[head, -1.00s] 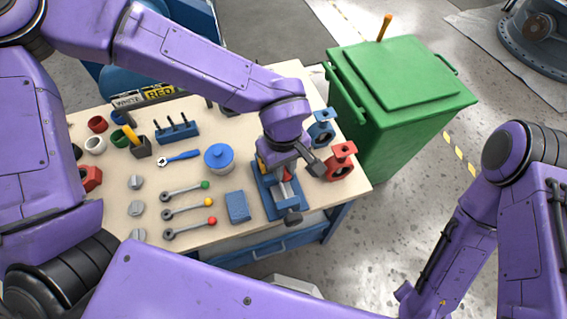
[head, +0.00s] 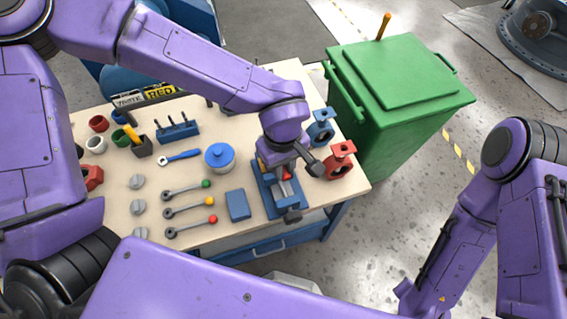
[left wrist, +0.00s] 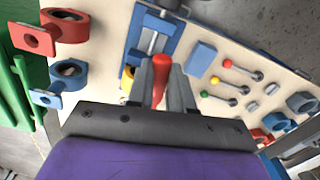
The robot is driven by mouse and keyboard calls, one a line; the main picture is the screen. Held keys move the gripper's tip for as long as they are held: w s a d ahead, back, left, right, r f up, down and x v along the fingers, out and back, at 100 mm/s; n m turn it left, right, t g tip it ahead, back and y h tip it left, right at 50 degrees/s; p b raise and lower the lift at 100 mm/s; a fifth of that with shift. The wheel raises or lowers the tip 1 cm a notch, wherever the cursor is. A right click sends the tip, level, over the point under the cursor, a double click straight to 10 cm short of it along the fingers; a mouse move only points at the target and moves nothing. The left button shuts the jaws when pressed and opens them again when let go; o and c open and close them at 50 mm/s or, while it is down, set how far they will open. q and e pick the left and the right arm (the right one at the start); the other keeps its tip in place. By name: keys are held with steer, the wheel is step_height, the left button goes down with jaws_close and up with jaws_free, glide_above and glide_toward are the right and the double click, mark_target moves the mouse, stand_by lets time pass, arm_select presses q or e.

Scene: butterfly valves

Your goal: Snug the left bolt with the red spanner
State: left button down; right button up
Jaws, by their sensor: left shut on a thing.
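My left gripper (head: 286,174) is over the blue clamp-like fixture (head: 267,197) near the right end of the table. In the left wrist view its two fingers (left wrist: 162,88) are shut on a red handle (left wrist: 163,66), which looks like that of the red spanner. A bit of this red also shows between the fingers in the head view. The spanner's head is hidden, so I cannot tell whether it touches a bolt. The left bolt cannot be made out. The fixture also shows in the left wrist view (left wrist: 136,42). My right gripper is outside the frames.
Red (head: 341,161) and blue (head: 321,129) valve bodies stand right of the gripper. A blue box (head: 238,205), a blue-lidded pot (head: 219,158), a blue spanner (head: 179,158) and ball-ended levers (head: 188,208) lie to its left. A green bin (head: 405,100) stands beyond the table's right edge.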

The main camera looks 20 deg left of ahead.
arm_select(q)
steer(key=shift+f+p, duration=0.45)
steer(key=shift+p, duration=0.15)
stand_by(1.1)
steer(key=shift+s+f, duration=0.1)
steer(key=shift+f, duration=0.05)
stand_by(0.3)
steer(key=s+a+m+p, duration=0.2)
steer(key=a+m+p, duration=0.2)
steer(key=a+m, duration=0.4)
steer(key=shift+s+m, duration=0.4)
steer(key=shift+m, duration=0.4)
stand_by(1.5)
steer(key=shift+a, duration=0.15)
